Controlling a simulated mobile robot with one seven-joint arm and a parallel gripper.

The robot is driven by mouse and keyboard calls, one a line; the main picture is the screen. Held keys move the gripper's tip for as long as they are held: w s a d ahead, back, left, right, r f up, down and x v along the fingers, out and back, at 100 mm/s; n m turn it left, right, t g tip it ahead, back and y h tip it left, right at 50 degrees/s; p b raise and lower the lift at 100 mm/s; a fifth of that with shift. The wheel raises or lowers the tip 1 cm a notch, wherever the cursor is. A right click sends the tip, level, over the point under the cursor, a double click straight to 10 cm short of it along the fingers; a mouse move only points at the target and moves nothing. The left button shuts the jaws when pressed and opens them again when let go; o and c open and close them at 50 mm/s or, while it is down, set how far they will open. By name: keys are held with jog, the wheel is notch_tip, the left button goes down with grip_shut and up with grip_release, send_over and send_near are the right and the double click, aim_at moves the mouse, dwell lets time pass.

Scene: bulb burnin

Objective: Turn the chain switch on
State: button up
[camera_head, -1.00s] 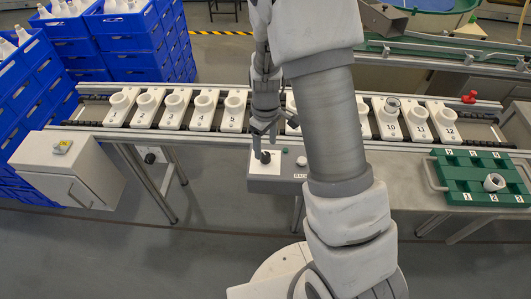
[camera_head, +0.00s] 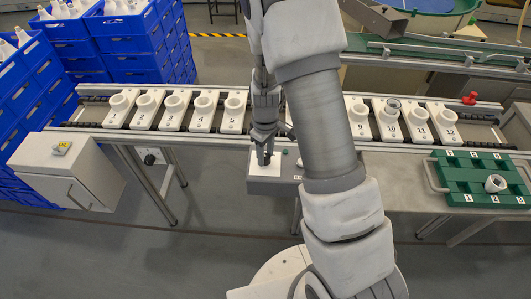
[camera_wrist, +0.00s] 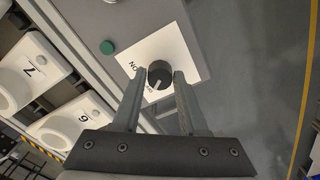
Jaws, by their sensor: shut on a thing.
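The chain switch is a round dark knob (camera_wrist: 160,74) on a white plate (camera_wrist: 188,58) in the wrist view. Its pale pointer mark faces the lower edge of the picture, toward a small label partly hidden by a finger. The word ON is printed to the left of the knob. My gripper (camera_wrist: 160,76) has one finger on each side of the knob and is shut on it. In the head view my gripper (camera_head: 264,160) points down at the plate (camera_head: 253,170) on the grey control box (camera_head: 275,187), and its fingers hide the knob.
A green button (camera_wrist: 107,47) sits beside the plate. Behind the box runs a conveyor with numbered white holders (camera_head: 200,115). A green tray (camera_head: 450,180) with a white part (camera_head: 495,183) lies right. A white cabinet (camera_head: 65,170) and blue crates (camera_head: 130,50) stand left.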

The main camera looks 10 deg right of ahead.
grip_shut()
jog(key=m, duration=0.6)
jog(key=shift+m, duration=0.3)
jog(key=m, duration=0.3)
jog(key=shift+m+p, duration=0.6)
jog(key=shift+m, duration=1.5)
jog(key=o, duration=1.1)
grip_release()
notch_tip(320, 180, up, 18)
jog(key=shift+f+p, duration=0.25)
jog(key=shift+p, duration=1)
